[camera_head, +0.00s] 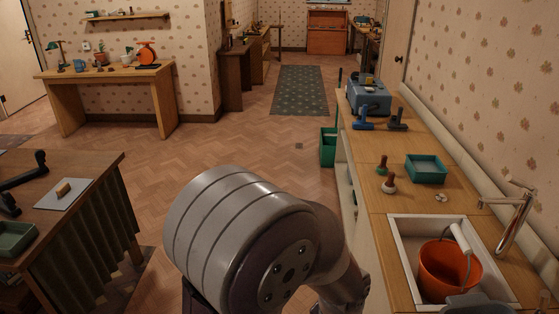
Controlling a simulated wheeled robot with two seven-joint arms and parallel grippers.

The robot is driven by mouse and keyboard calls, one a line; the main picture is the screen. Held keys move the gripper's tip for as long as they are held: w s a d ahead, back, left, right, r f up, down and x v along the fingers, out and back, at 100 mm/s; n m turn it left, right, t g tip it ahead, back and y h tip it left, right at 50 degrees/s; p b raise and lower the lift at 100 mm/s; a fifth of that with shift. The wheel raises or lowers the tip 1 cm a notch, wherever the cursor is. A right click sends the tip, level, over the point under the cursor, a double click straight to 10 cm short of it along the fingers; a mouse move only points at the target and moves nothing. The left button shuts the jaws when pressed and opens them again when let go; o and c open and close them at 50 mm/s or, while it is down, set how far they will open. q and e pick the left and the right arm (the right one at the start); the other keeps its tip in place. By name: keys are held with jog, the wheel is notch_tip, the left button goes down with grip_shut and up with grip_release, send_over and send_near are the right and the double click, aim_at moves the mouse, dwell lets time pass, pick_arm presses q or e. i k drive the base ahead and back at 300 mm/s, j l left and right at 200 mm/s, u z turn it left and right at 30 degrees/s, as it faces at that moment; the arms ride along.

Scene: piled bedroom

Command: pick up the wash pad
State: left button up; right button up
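I cannot pick out the wash pad for certain. A small flat grey patch (299,146) lies on the floor left of the green bin, too small to identify. Small pale pieces (441,197) lie on the right counter near the sink. A tan block (63,189) sits on a white board on the left table. The big grey rounded link in the middle is my own arm and hides the floor behind it. Neither of my grippers can be made out in this view.
The right counter (396,166) holds a sink (403,243) with an orange bucket (445,270), a teal tray (426,168) and a blue-grey box (369,97). A green bin (328,147) stands beside it. Dark tools (25,172) lie on the left table. The middle floor is clear.

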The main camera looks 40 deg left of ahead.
aim_at(382, 169)
jog(key=u, duration=0.8)
jog(key=i+j+z, duration=0.1)
jog(key=z, duration=0.3)
jog(key=i+j+z, duration=0.2)
jog(key=z, duration=0.15)
jog(key=i+j+z, duration=0.1)
jog(key=i+j, duration=0.3)
jog(key=j, duration=0.25)
jog(key=i+j+z, duration=0.15)
jog(key=j, duration=0.2)
jog(key=i+j, duration=0.2)
jog(key=j, duration=0.15)
jog(key=i+j+z, duration=0.15)
jog(key=j, duration=0.2)
jog(key=i+j, duration=0.2)
jog(key=j, duration=0.2)
jog(key=i+j+z, duration=0.15)
jog(key=j, duration=0.2)
jog(key=i+j, duration=0.1)
jog(key=j, duration=0.2)
jog(key=i+j, duration=0.1)
jog(key=j, duration=0.2)
jog(key=i+j, duration=0.1)
jog(key=j, duration=0.2)
